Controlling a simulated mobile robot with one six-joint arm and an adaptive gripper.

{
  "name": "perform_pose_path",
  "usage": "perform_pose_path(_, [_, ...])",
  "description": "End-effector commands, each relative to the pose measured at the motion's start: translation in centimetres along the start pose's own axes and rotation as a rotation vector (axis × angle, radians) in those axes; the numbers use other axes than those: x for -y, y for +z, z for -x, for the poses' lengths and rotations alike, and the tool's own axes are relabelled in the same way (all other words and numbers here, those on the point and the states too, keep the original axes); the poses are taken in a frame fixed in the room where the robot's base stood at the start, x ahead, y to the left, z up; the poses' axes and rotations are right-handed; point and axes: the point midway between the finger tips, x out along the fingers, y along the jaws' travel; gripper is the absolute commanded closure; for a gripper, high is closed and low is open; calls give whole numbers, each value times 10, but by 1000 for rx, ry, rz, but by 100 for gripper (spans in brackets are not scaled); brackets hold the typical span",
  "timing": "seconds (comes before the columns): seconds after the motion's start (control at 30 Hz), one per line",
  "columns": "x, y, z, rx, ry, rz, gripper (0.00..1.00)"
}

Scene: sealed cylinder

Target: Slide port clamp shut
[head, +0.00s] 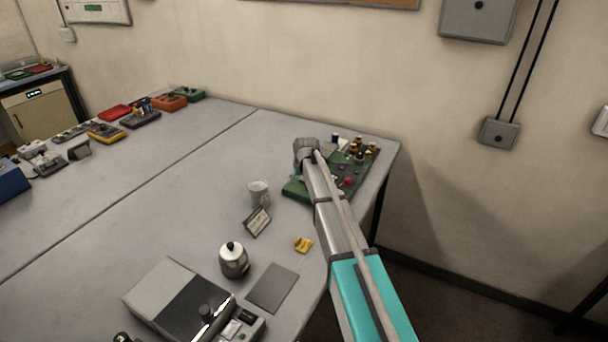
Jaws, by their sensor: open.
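A green board (296,190) lies at the table's far right corner and carries several small fittings. Among them are brass-coloured parts (371,149) and a red knob (348,181). My arm crosses in front of the board and hides its middle. I cannot make out the port clamp or its position, nor a sealed cylinder, among these small parts. The end of my arm, with my gripper (305,150), is over the board's back left side. My gripper is open; its fingers are hard to make out, and I cannot tell whether it touches anything.
Left of the board stand a white cup (259,194) and a small sign (257,222). Nearer are a yellow piece (303,245), a metal jar (233,260), a grey plate (272,289) and a flat device (178,300). The table's middle is clear. A wall stands behind.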

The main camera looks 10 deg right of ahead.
Motion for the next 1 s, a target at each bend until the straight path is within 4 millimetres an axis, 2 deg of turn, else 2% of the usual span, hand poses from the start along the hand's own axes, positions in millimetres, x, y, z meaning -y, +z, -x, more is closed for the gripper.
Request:
perform_pose_path(0.03, [-2, -2, 10, 0, 1, -1, 30])
perform_pose_path(1.0, [-1, -3, 98, 0, 0, -1, 30])
